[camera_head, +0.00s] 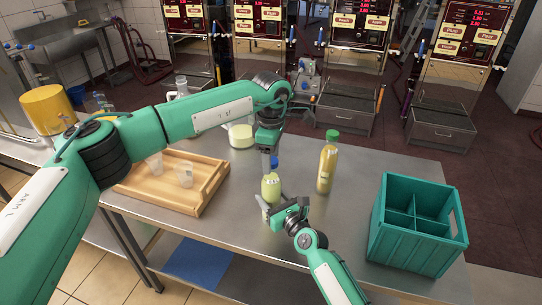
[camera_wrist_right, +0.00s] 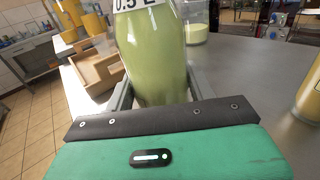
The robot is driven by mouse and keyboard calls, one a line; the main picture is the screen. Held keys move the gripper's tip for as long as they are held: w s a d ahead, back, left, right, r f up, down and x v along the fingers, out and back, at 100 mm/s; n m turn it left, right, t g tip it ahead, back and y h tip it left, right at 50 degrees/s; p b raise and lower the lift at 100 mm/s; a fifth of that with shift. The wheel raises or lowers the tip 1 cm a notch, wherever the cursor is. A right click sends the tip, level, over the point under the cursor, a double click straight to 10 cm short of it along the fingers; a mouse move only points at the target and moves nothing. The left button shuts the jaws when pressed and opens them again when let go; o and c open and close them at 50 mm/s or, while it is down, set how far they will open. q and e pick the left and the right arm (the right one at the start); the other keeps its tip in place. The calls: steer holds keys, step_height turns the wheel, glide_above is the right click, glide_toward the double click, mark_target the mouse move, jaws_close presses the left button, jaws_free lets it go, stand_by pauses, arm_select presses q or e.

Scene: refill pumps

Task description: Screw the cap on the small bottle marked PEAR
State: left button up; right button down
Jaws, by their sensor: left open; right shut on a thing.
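A small bottle of pale green liquid (camera_head: 271,188) stands upright near the middle of the steel table. Its label reads 0.5 L in the right wrist view (camera_wrist_right: 153,60); I cannot read a PEAR mark. My right gripper (camera_head: 277,211) is shut on the bottle's lower body, one finger on each side. My left gripper (camera_head: 268,160) points down just above the bottle's top and is open.
A taller bottle with a green cap (camera_head: 326,168) stands to the right. A teal divided crate (camera_head: 418,245) is at the table's right. A wooden tray (camera_head: 207,193) with clear cups is at left. A glass jar of pale liquid (camera_head: 241,136) stands behind.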

arm_select(q)
step_height(320, 180, up, 12)
stand_by(0.5)
arm_select(e)
steer(key=shift+c, duration=2.1)
jaws_free()
arm_select(q)
steer(key=shift+f+b, duration=0.5)
steer(key=shift+f, duration=0.05)
arm_select(e)
steer(key=v, duration=1.3)
steer(key=shift+s+d, duration=0.25)
steer(key=shift+s, duration=0.1)
